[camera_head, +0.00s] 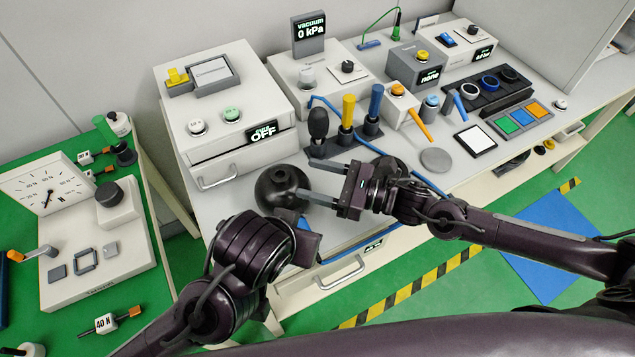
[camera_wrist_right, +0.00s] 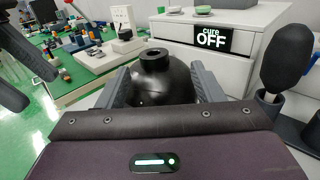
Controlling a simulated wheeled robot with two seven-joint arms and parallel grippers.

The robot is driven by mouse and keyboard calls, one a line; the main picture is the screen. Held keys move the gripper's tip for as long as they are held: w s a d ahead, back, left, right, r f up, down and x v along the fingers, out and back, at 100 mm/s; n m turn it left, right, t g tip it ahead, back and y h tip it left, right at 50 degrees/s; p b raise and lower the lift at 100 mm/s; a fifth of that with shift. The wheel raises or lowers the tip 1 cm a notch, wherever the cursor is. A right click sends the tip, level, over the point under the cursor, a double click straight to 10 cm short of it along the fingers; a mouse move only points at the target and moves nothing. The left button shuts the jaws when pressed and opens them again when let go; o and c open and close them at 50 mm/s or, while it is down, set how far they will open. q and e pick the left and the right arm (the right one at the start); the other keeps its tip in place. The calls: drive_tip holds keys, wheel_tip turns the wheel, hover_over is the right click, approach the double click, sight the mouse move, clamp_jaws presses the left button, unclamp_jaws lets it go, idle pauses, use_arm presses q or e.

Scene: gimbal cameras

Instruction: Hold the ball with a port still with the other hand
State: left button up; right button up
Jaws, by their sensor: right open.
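The ball with a port is a black sphere (camera_head: 283,188) with a short round collar on top, standing on the light bench near its front edge. My right gripper (camera_head: 313,179) is open, with its two fingers pointing left at the ball. In the right wrist view the ball (camera_wrist_right: 165,85) shows between the two fingers (camera_wrist_right: 162,88); whether they touch it I cannot tell. My left gripper (camera_head: 304,242) is just in front of the ball, at the bench's front edge. Its fingers are hidden, so its opening does not show.
A white cure box (camera_head: 215,105) reading OFF stands behind the ball. A rack with black, yellow and blue-handled tools (camera_head: 345,140) is behind my right gripper. A blue cable (camera_head: 385,155) runs across the bench. A green table (camera_head: 100,310) with a dial stands left.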

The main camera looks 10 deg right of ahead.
sight(289, 180)
drive_tip(key=shift+s+a+f, duration=0.15)
drive_tip(key=shift+s+f, duration=0.1)
drive_tip(key=shift+s, duration=0.15)
drive_tip(key=shift+w+a, duration=0.1)
drive_tip(key=shift+a, duration=0.15)
drive_tip(key=x, duration=0.7)
drive_tip(key=shift+f, duration=0.1)
drive_tip(key=c, duration=1.2)
drive_tip(key=shift+c, duration=0.4)
drive_tip(key=shift+f, duration=0.15)
